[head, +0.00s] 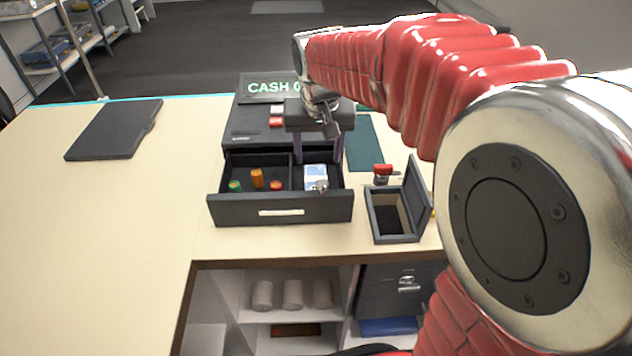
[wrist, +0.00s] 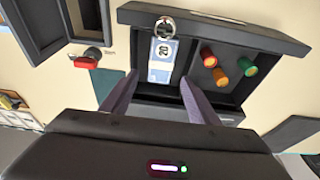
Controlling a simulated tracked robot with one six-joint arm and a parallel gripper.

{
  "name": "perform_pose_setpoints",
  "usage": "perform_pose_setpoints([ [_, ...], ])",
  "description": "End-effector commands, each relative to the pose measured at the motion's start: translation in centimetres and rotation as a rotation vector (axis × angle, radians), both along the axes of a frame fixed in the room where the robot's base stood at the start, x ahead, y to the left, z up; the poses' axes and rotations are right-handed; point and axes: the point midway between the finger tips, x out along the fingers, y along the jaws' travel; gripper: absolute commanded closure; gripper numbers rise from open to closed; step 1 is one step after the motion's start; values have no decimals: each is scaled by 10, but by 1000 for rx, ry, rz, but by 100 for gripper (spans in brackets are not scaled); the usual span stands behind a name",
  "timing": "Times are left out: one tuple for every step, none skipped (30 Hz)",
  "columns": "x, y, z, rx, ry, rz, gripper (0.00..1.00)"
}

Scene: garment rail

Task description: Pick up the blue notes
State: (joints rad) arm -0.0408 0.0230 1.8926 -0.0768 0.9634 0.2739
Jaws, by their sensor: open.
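The blue notes (head: 315,172) lie in the right compartment of the open cash drawer (head: 281,212). They also show in the wrist view (wrist: 161,62) as a white and blue stack with a number on it. A silver ring (wrist: 165,27) lies at the end of the notes nearest the drawer front. My gripper (head: 325,160) is above the back of the drawer's right compartment. In the wrist view its two purple fingers (wrist: 159,79) are apart, one on each side of the notes, with nothing between them. I cannot tell the exact height of the fingertips above the notes.
An open dark box (head: 393,238) with a raised lid and a red-topped item (head: 382,172) stand right of the drawer. A dark folder (head: 115,130) lies left; the left counter is otherwise clear.

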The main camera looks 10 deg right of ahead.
Motion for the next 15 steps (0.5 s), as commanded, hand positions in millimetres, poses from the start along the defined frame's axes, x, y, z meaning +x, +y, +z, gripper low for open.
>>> perform_pose_setpoints([
  [2, -1, -9, -1, 5, -1, 45],
  [3, -1, -14, 0, 5, 0, 45],
  [4, -1, -20, 0, 4, 0, 45],
  [6, -2, -24, 0, 4, 0, 45],
  [7, -2, -28, 0, 4, 0, 45],
  [8, -2, -34, 0, 4, -1, 45],
  [10, -2, -38, 0, 4, -1, 45],
  [11, -2, -42, 0, 3, -1, 45],
  [12, -3, -46, 0, 4, -1, 45],
  [12, -3, -49, 0, 3, -1, 45],
  [13, -3, -51, 0, 3, -1, 45],
  [14, -3, -53, 0, 2, -1, 45],
  [14, -3, -53, 0, 1, -1, 45],
  [14, -3, -54, 0, 1, -1, 45],
  [14, -3, -54, -1, 0, -1, 45],
])
